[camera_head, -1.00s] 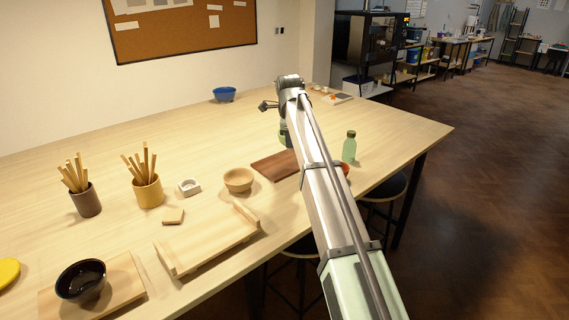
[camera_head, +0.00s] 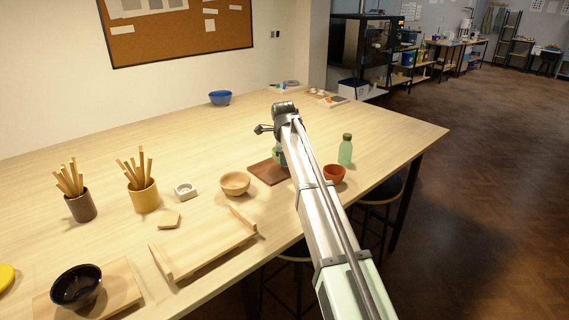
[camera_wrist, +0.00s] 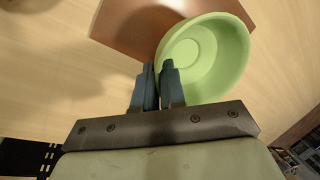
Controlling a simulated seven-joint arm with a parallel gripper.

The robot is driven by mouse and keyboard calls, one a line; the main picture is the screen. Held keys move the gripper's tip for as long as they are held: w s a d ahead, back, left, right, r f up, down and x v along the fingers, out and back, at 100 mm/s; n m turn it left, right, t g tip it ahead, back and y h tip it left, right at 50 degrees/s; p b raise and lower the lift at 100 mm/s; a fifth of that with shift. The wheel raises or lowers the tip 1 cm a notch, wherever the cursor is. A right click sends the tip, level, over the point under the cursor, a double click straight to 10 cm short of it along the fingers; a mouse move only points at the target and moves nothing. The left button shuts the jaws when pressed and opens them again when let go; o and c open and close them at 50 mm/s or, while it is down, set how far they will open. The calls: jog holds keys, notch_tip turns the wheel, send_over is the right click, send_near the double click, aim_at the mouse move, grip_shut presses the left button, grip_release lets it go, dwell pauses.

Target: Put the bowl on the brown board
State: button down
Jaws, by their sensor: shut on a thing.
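In the wrist view my gripper (camera_wrist: 158,68) is shut on the rim of a light green bowl (camera_wrist: 205,55), which lies to the right of the fingers. Behind the bowl is the brown board (camera_wrist: 130,25), and the bowl overlaps its right part and reaches past its edge. Whether the bowl touches the board cannot be told. In the head view the brown board (camera_head: 263,174) lies flat on the table, its right part hidden by my arm. My fingers are hidden there, and the bowl cannot be made out clearly.
On the table (camera_head: 350,120) near the board are an orange bowl (camera_head: 334,174), a green bottle (camera_head: 345,150) and a wooden bowl (camera_head: 235,184). A wooden tray (camera_head: 205,247), stick-filled cups and a black bowl (camera_head: 76,287) stand left. A blue bowl (camera_head: 220,97) stands at the back.

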jog(key=shift+f, duration=0.9)
jog(key=shift+f, duration=0.1)
jog(key=c, duration=1.2)
grip_release()
jog(key=v, duration=1.2)
